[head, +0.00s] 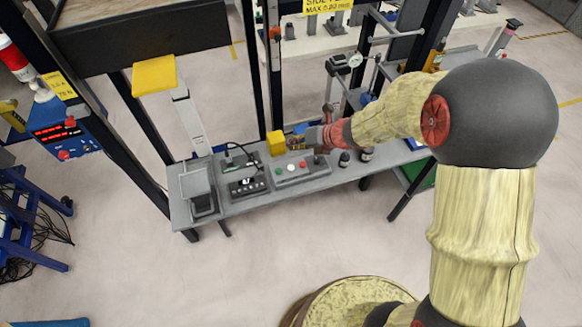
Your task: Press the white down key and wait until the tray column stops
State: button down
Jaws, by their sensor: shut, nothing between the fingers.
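A grey key box (298,175) sits on the grey bench, with a green, a white and a red key in a row on its top. The white key (290,167) is the middle one and shows uncovered. My gripper (304,142) is shut and empty, just behind and above the box; its fingertips are small and hard to make out. A pale upright column (190,122) with a yellow block (154,75) at its top stands behind the bench's left end. I cannot tell for sure whether it is the tray column.
The grey bench (240,207) also carries a dark switch box (247,187), a grey stand (199,190) and a yellow cube (276,143). Small dark bottles (344,158) stand right of the key box. Black frame posts rise behind. The floor in front is clear.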

jog(key=b, duration=0.7)
send_over(293, 166)
notch_tip(293, 166, down, 8)
jog(key=shift+r, duration=0.25)
jog(key=shift+f+b, duration=0.3)
jog(key=shift+f, duration=0.25)
jog(key=shift+f, duration=0.1)
dwell(0.3)
jog(key=shift+f, duration=0.3)
